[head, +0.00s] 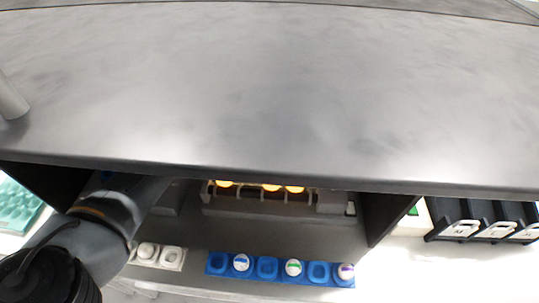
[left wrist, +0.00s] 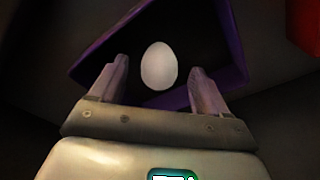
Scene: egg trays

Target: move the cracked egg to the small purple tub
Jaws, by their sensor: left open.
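A plain white egg (left wrist: 159,66) shows in the left wrist view, within the outline of a dark tub with a purple rim (left wrist: 237,72). I see no crack on the side facing me. My left gripper (left wrist: 160,80) is open, with one finger on each side of the egg in the picture and a gap to both. The egg looks to lie in the tub, beyond the fingertips. In the head view my left arm reaches under the grey top, which hides the gripper, this egg and the tub. My right gripper is not in view.
The wide grey top (head: 270,90) overhangs the work space. Below are a rack with glowing orange spots (head: 262,208), a white tray (head: 172,258) and a blue tray (head: 216,264) with several marked eggs. Black bins (head: 480,222) stand right, a teal tray (head: 15,208) left. A red thing (left wrist: 304,22) shows at the wrist view's corner.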

